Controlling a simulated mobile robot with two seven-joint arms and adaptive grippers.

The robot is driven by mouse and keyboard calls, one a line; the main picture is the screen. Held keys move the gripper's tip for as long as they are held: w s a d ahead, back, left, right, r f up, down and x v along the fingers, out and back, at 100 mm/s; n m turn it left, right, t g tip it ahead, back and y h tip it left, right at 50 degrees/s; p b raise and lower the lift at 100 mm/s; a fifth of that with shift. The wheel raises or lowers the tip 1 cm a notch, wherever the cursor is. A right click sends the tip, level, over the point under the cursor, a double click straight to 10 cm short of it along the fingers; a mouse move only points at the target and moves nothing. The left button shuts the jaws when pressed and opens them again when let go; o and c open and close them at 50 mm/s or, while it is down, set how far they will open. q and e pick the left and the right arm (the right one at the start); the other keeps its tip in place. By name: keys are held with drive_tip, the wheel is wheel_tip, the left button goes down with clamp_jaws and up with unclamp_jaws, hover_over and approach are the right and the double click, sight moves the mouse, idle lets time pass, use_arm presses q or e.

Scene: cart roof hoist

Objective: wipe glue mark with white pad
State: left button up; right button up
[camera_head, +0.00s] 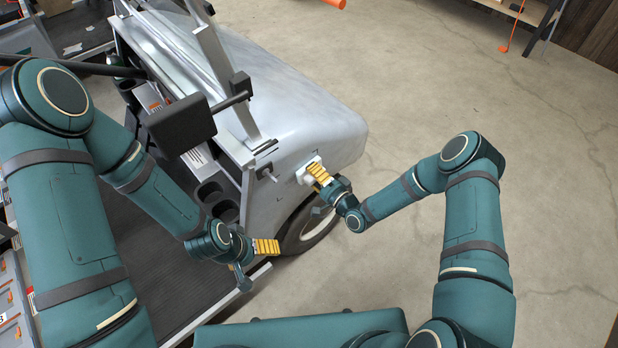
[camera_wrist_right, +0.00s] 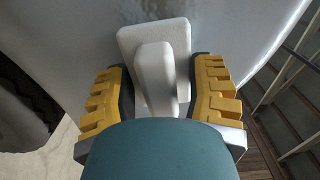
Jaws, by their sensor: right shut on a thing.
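The white pad (camera_head: 304,172) is at the silver front body panel of the cart (camera_head: 300,118), above the front wheel. My right gripper (camera_head: 320,174) is shut on the pad. In the right wrist view the pad (camera_wrist_right: 126,42) is a white block with an upright grip between the yellow fingers. Its face is close to the panel (camera_wrist_right: 225,30); I cannot tell if they touch. A darker mottled patch shows on the panel beyond the pad; I cannot tell if it is the glue mark. My left gripper (camera_head: 266,247) is near the cart's floor edge, its finger gap unclear.
The cart's front wheel (camera_head: 311,222) is below the pad. A black box on an arm (camera_head: 182,124), a windshield post (camera_head: 226,85) and cup holders (camera_head: 216,195) stand to the left. The concrete floor (camera_head: 450,85) to the right is mostly clear.

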sight(281, 187)
drive_tip(key=shift+w+d, duration=0.6)
drive_tip(key=shift+d, duration=0.3)
drive_tip(key=shift+s+a, duration=1.2)
drive_tip(key=shift+a, duration=0.45)
drive_tip(key=shift+s+a, duration=1.2)
drive_tip(key=shift+a, duration=0.5)
drive_tip(key=shift+s+a, duration=1.2)
drive_tip(key=shift+a, duration=0.45)
drive_tip(key=shift+s+d, duration=0.25)
drive_tip(key=shift+s, duration=0.05)
drive_tip(key=shift+c, duration=0.8)
drive_tip(key=shift+s+d, duration=0.25)
drive_tip(key=shift+s, duration=0.05)
clamp_jaws()
drive_tip(key=shift+v, duration=2.2)
drive_tip(key=shift+v, duration=1.5)
